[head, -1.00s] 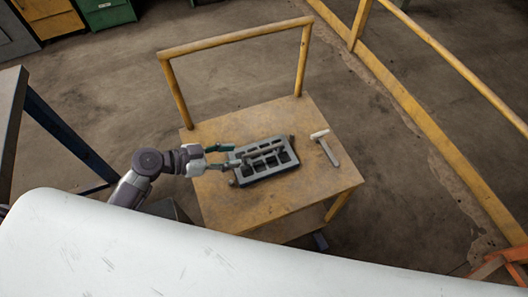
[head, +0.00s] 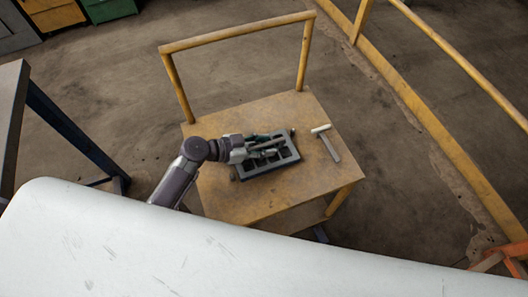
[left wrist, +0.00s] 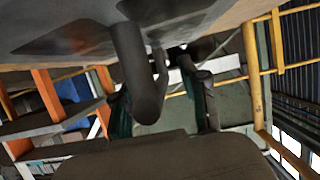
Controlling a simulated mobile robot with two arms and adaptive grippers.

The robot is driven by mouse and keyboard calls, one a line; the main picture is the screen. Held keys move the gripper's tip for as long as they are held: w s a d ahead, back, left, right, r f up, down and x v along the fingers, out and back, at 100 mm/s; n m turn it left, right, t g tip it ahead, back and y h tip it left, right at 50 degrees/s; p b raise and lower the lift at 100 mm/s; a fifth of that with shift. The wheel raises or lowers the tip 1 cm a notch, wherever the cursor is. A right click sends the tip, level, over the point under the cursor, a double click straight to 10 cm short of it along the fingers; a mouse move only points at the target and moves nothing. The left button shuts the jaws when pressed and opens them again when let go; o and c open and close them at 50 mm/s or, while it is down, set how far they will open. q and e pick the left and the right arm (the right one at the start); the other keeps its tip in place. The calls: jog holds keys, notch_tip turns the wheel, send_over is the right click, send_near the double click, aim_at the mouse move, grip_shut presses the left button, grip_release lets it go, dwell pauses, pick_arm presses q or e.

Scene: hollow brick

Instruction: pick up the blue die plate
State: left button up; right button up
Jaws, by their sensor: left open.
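The die plate (head: 278,166) is a blue-grey rectangular block with several dark square openings, lying on the wooden cart top. Dark bars run along its upper side. My left gripper (head: 268,145) reaches in from the left, low over the plate, with its teal-padded fingers apart. The gripper covers the plate's left and back parts; whether it touches is not clear. In the left wrist view, dark rounded bars (left wrist: 148,88) stand close in front of the camera, near the spread fingers. My right gripper is not in view.
A hammer (head: 331,149) lies on the cart top (head: 236,203), right of the plate. The cart's yellow handle frame (head: 237,32) rises at the back. The wood in front of the plate is clear. A yellow rail (head: 430,122) runs along the right.

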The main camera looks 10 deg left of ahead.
pick_arm(q)
grip_shut()
jog(key=shift+w+r, duration=0.1)
jog(key=shift+r, duration=0.1)
dwell(0.3)
